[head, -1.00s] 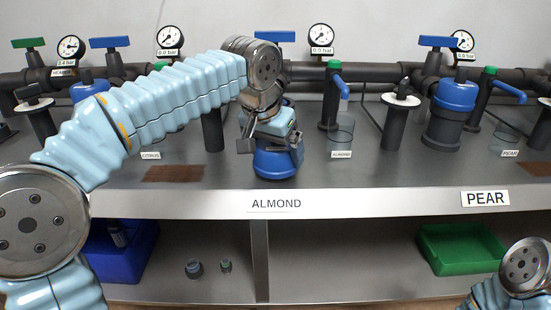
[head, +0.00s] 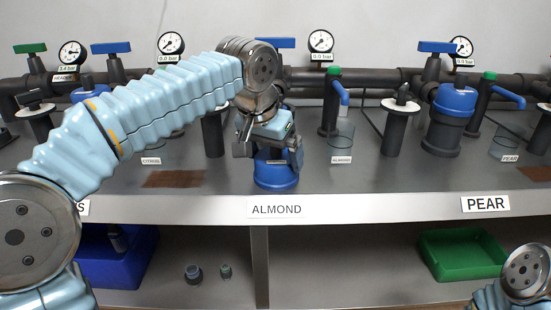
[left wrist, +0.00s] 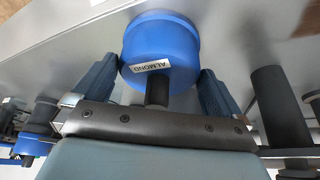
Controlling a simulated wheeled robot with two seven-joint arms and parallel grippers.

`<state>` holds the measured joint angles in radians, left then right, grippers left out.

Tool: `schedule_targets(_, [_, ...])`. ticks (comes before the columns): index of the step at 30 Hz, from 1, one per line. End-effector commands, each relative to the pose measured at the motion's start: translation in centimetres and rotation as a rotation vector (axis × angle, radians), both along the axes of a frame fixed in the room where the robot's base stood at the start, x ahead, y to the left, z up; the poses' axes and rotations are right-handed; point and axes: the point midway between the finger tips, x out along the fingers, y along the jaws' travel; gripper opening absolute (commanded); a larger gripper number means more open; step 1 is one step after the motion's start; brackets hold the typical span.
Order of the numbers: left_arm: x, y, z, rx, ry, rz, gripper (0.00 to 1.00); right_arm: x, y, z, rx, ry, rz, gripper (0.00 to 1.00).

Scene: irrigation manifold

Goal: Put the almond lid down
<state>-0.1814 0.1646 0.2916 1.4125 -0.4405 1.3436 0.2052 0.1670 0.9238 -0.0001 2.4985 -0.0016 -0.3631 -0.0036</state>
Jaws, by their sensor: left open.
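The almond lid (head: 276,178) is a blue round cap with a black stem. It rests on the grey bench near the front edge, behind the ALMOND label. In the left wrist view the lid (left wrist: 165,45) shows its white ALMOND tag, with the stem pointing toward my palm. My left gripper (head: 268,150) is open, with one finger on each side of the stem and lid; a gap to the stem shows on both sides. It covers the lid's upper part in the head view. My right gripper is out of view; only part of that arm shows at the lower right.
Behind stand dark pipes with gauges and a clear cup (head: 341,140). A blue-lidded filter housing (head: 445,125) stands to the right. A brown mat (head: 175,178) lies to the left. The shelf below holds a blue bin (head: 135,265) and a green tray (head: 460,262). Bench right of the lid is clear.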

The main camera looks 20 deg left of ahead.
Motion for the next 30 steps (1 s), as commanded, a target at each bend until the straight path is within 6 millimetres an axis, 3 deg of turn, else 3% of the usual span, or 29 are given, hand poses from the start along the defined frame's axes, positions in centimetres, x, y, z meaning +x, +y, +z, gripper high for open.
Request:
schedule_targets(1, [-0.4, 0.1, 1.5, -0.002, -0.004, 0.000, 1.00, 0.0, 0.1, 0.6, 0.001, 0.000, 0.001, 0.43])
schedule_targets(6, [-1.9, 0.4, 5.3, -0.002, -0.005, 0.000, 1.00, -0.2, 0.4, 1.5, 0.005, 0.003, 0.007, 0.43])
schedule_targets(12, [-3.1, 0.7, 8.1, -0.001, -0.002, -0.002, 1.00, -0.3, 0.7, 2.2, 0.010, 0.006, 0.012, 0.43])
schedule_targets(30, [-3.5, 0.8, 8.8, -0.001, -0.001, -0.001, 1.00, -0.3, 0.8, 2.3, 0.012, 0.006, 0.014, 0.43])
